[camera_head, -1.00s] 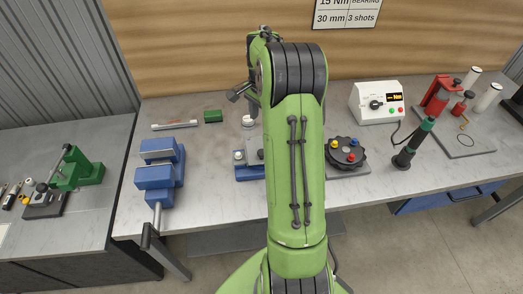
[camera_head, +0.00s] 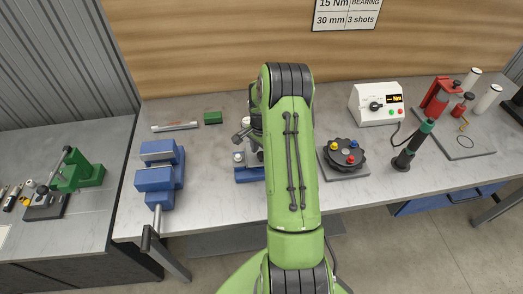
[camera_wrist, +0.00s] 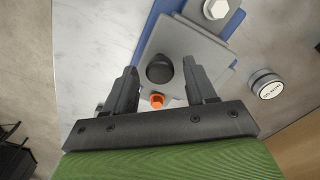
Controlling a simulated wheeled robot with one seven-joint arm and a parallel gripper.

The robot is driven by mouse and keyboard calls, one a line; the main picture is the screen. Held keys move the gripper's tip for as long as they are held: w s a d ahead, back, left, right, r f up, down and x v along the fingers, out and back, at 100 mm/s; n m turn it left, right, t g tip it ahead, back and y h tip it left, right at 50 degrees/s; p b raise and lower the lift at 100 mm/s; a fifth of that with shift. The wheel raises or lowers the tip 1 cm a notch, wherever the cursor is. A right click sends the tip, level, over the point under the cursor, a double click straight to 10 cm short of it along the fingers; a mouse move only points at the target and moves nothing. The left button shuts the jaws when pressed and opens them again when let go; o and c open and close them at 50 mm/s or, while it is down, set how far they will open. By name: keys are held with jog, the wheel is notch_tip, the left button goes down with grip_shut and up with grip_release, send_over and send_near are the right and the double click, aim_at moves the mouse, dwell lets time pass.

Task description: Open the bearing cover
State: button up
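The bearing fixture, a grey block (camera_wrist: 205,55) on a blue base (camera_wrist: 160,12), lies under my gripper in the wrist view. A dark round knob or hole (camera_wrist: 159,68) shows on the grey plate, with a small orange knob (camera_wrist: 157,100) close to it. In the head view my arm covers much of the fixture; its blue base (camera_head: 249,174) shows at the arm's left edge.
A white hex-headed part (camera_wrist: 215,9) stands on the fixture, and a labelled round disc (camera_wrist: 266,84) lies to its right. A blue vise (camera_head: 159,176) stands left, a black turntable with coloured knobs (camera_head: 345,153) right. The bench between vise and fixture is clear.

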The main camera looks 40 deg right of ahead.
grip_shut()
